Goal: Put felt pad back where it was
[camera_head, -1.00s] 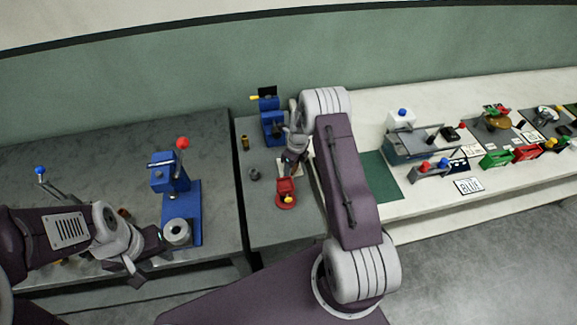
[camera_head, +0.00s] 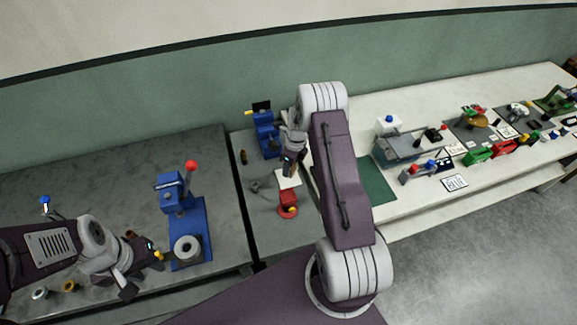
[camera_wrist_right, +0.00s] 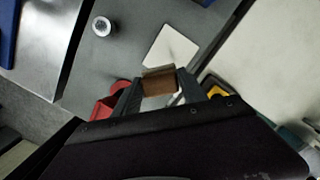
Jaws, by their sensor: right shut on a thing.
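My right gripper (camera_wrist_right: 160,92) is shut on a brown felt pad (camera_wrist_right: 158,80), which sits between its fingertips. In the head view the right gripper (camera_head: 291,160) hangs over the grey bench section, above a white square card (camera_head: 288,179). In the wrist view the white card (camera_wrist_right: 170,47) lies just beyond the pad, partly hidden by it. Whether the pad touches the card is hard to tell, but it seems above it. My left gripper (camera_head: 143,268) is open, with its fingers apart, beside the blue press at the left bench.
A red holder (camera_head: 288,204) stands just in front of the card. A small grey round part (camera_head: 256,187) lies to its left. A blue device (camera_head: 264,133) stands behind. A blue press (camera_head: 185,215) with a grey ring (camera_head: 187,248) is on the left bench. A green mat (camera_head: 375,182) lies right.

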